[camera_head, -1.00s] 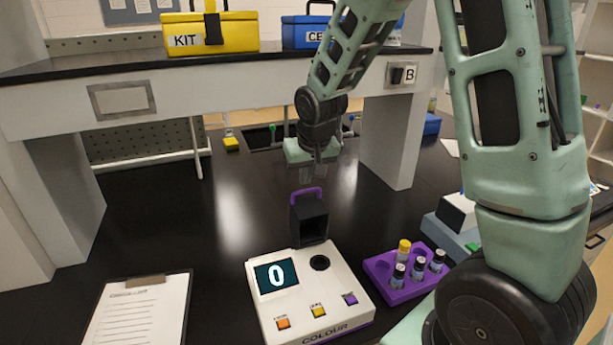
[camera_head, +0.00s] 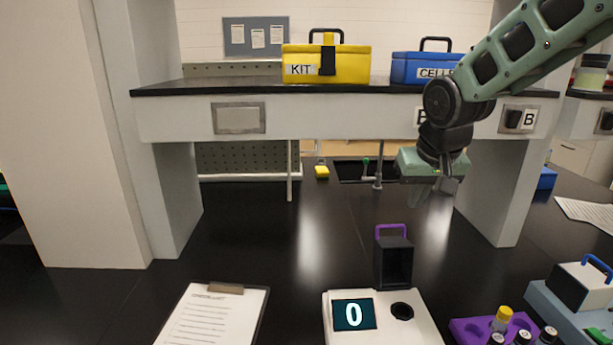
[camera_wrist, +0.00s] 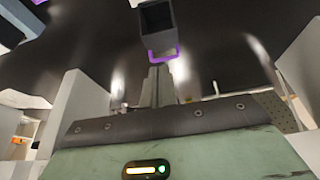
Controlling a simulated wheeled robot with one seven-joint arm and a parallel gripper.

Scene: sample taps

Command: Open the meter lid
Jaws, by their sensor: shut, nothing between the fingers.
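The white colour meter (camera_head: 372,336) stands on the black bench, cut off by the lower edge of the head view. Its screen (camera_head: 354,314) reads 0, and its round well (camera_head: 402,311) is uncovered. The meter lid (camera_head: 394,262), a dark hollow box with a purple handle (camera_head: 391,230), stands upright at the meter's back, its hollow side facing me. In the wrist view the lid (camera_wrist: 157,18) is at the top, with the handle (camera_wrist: 164,54) just beyond my fingertips. My gripper (camera_head: 432,205) is shut and empty, above and behind the lid, apart from the handle.
A purple rack (camera_head: 468,326) with several vials and a device with a blue handle (camera_head: 582,285) stand to the right. A clipboard (camera_head: 215,318) lies left. A shelf (camera_head: 340,122) with yellow and blue boxes spans behind. The bench between clipboard and shelf is clear.

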